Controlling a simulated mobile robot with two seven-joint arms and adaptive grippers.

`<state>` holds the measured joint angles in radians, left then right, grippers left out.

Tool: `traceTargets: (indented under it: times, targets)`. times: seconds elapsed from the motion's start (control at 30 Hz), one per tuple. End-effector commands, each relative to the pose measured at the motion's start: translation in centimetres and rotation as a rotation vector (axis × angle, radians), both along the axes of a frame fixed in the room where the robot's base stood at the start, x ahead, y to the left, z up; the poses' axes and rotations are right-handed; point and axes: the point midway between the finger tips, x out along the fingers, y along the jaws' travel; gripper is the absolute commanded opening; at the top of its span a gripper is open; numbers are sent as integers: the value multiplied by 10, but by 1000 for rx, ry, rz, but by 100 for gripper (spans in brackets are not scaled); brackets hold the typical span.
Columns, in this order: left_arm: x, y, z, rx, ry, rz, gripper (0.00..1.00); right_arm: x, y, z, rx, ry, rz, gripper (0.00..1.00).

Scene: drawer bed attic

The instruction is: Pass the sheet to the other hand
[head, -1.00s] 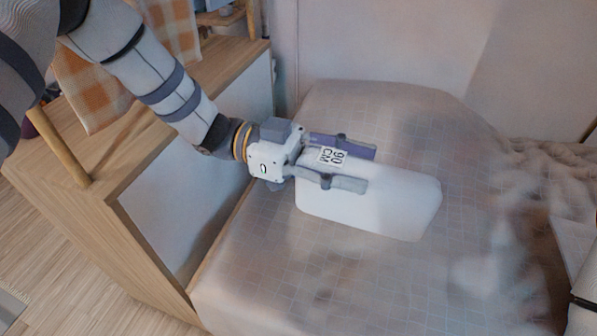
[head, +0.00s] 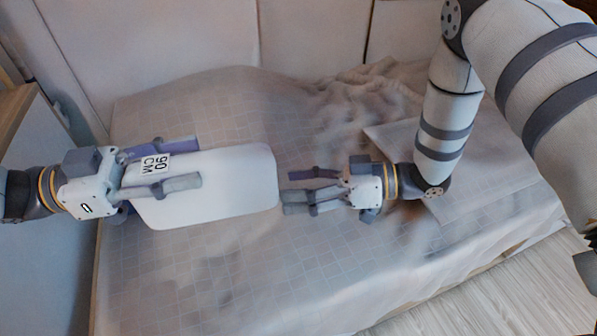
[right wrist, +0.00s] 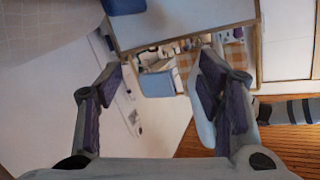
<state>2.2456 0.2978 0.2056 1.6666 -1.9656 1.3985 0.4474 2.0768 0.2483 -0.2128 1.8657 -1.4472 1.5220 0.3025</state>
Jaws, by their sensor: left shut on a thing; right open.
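The sheet (head: 240,180) is a flat white panel with rounded corners and a "90 CM" label near its left end. My left gripper (head: 197,163) is shut on the sheet's left end, with its fingers reaching along the panel. The sheet appears above the bed and roughly level. My right gripper (head: 287,190) is open and empty just right of the sheet's free right end, its fingers pointing left towards it. A small gap shows between them in the head view.
A bed (head: 250,280) with a pale checked cover lies beneath both grippers. The cover is rumpled at the back right. A flat pale piece (head: 480,160) lies on the right, near my right arm. A wall (head: 180,35) stands behind, and a wooden-edged cabinet (head: 40,240) is at the left.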

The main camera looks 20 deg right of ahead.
Motion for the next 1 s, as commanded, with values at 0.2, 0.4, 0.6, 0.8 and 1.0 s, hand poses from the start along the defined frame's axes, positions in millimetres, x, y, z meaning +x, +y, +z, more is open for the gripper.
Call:
traceTargets:
  times: [0.2, 0.4, 0.6, 0.8, 1.0]
  targets:
    - [0, 0, 0, -2, 0, 0, 0, -19, 9, 56, 93, -311, 331, 61]
    - [0, 0, 0, -2, 0, 0, 0, -22, 34, 61, 104, -341, 372, 61]
    - [0, 0, 1, -2, -1, 0, 0, -18, 84, 60, 104, -339, 371, 61]
    - [0, 0, 1, -2, -1, 0, 0, -15, 119, 60, 102, -338, 369, 61]
    - [0, 0, 1, -2, -1, -1, 0, -14, 130, 60, 102, -337, 367, 61]
